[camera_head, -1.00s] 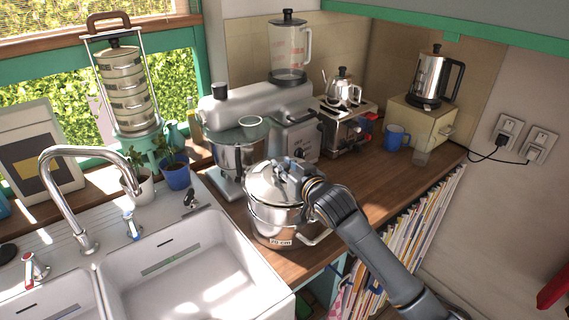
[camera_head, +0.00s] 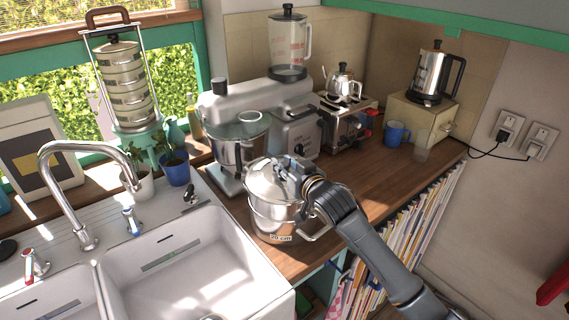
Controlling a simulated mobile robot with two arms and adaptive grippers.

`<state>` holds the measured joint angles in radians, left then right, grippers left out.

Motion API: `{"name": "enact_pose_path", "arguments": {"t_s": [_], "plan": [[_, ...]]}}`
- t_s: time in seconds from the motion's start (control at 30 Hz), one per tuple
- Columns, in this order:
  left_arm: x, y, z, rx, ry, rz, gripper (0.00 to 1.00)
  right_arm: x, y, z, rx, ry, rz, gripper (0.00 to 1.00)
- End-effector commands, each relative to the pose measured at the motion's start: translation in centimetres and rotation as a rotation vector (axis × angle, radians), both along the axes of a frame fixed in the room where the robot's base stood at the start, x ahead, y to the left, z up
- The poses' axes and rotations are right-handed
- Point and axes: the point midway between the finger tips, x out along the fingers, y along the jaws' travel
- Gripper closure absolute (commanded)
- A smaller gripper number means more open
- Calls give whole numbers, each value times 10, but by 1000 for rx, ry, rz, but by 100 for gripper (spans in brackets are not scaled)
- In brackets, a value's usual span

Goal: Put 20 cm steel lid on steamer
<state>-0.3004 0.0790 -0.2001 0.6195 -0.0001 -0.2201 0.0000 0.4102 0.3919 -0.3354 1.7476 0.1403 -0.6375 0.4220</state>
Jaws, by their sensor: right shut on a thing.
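The steel steamer pot (camera_head: 272,219) stands on the wooden counter right of the sink, with a "20 cm" label low on its front. The steel lid (camera_head: 262,180) is at the top of the pot; its far left side looks a little raised, and I cannot tell whether it rests fully on the rim. My right gripper (camera_head: 289,168) reaches in from the lower right and is shut on the lid at its top. The gripper hides the lid's knob and part of its right side. My left gripper is not in view.
A stand mixer (camera_head: 262,105) stands close behind the pot. A toaster (camera_head: 345,125), a blue mug (camera_head: 396,133) and a kettle (camera_head: 436,75) are farther back. The white sink (camera_head: 185,265) is at the left. Bare counter (camera_head: 375,185) lies right of the pot.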

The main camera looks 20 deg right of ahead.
Motion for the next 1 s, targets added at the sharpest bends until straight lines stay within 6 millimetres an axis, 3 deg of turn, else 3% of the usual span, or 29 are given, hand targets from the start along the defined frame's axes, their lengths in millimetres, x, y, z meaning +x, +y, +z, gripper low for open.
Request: {"name": "enact_pose_path", "arguments": {"t_s": [0.37, 0.4, 0.5, 0.83, 1.0], "plan": [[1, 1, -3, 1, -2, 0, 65, 0, 0, -5, 1, -3, 0, 100], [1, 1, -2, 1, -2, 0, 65, 0, 0, -4, 1, -3, 0, 66], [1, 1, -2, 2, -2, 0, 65, 0, 0, -4, 1, -3, 0, 47], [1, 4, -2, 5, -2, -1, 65, -1, 0, -7, 0, 2, 0, 47], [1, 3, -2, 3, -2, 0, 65, -16, -3, -4, 0, 1, 0, 47]]}}
